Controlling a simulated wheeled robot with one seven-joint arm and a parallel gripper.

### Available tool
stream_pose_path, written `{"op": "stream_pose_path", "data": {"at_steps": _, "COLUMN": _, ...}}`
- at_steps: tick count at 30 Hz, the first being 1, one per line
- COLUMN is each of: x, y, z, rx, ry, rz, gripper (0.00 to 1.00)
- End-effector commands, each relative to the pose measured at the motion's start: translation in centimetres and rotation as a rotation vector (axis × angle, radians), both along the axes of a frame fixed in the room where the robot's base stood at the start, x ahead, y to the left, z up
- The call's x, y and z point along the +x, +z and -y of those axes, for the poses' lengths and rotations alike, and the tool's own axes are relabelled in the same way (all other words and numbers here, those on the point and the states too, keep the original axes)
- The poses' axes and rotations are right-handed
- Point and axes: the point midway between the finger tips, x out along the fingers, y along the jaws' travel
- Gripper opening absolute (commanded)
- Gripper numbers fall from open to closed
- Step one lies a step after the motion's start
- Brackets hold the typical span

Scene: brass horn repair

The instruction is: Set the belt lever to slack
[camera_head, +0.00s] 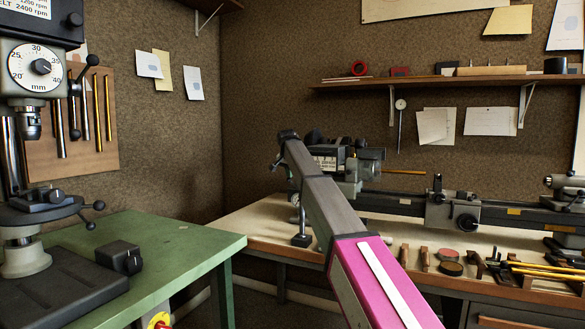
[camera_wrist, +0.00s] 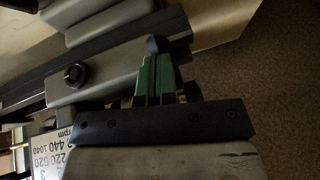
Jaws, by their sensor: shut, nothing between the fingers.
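My gripper (camera_wrist: 158,78) shows in the wrist view as two green fingers close together, in front of a dark bar with screws. It looks shut and empty. A dark rounded knob (camera_wrist: 156,44) sits right by the fingertips; I cannot tell whether they touch it or whether it is the belt lever's end. Behind it is a grey machine casing with a round black knob (camera_wrist: 76,75), and a white rpm plate (camera_wrist: 50,158) is at the lower left. In the head view, my arm reaches to the left end of the lathe (camera_head: 352,165) and partly hides it. No lever setting is readable.
A green table (camera_head: 185,250) with a drill press (camera_head: 35,110) stands at the left. The lathe bed (camera_head: 385,203) runs right along the bench, with a carriage (camera_head: 452,210) on it. Small tools lie along the bench front. A shelf (camera_head: 430,80) hangs above.

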Motion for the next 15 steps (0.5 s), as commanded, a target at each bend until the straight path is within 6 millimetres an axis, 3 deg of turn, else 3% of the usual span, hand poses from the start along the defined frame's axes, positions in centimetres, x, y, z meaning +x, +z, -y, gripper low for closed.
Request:
{"op": "stream_pose_path", "data": {"at_steps": 1, "x": -1.0, "y": -0.8, "z": -0.1, "rx": -0.013, "ry": 0.001, "rz": 0.034, "gripper": 0.0}}
{"op": "stream_pose_path", "data": {"at_steps": 6, "x": -2.0, "y": -2.5, "z": -0.5, "rx": -0.053, "ry": 0.002, "rz": 0.144, "gripper": 0.0}}
{"op": "stream_pose_path", "data": {"at_steps": 15, "x": -2.6, "y": -4.4, "z": -0.9, "rx": -0.067, "ry": 0.001, "rz": 0.184, "gripper": 0.0}}
